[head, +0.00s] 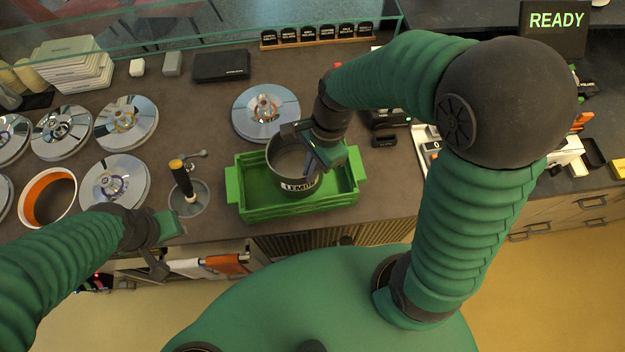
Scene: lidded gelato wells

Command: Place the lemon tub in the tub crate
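The gripper hides the tub's right side. My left gripper (165,235) is low at the counter's front edge, left of the crate and away from the tub; its fingers are unclear.
A round metal lid (265,108) lies behind the crate. Several lidded wells (115,182) are on the left, with an open orange-lined well (47,197). A sink with a black-handled scoop (181,178) stands left of the crate. A scale (428,150) is on the right.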

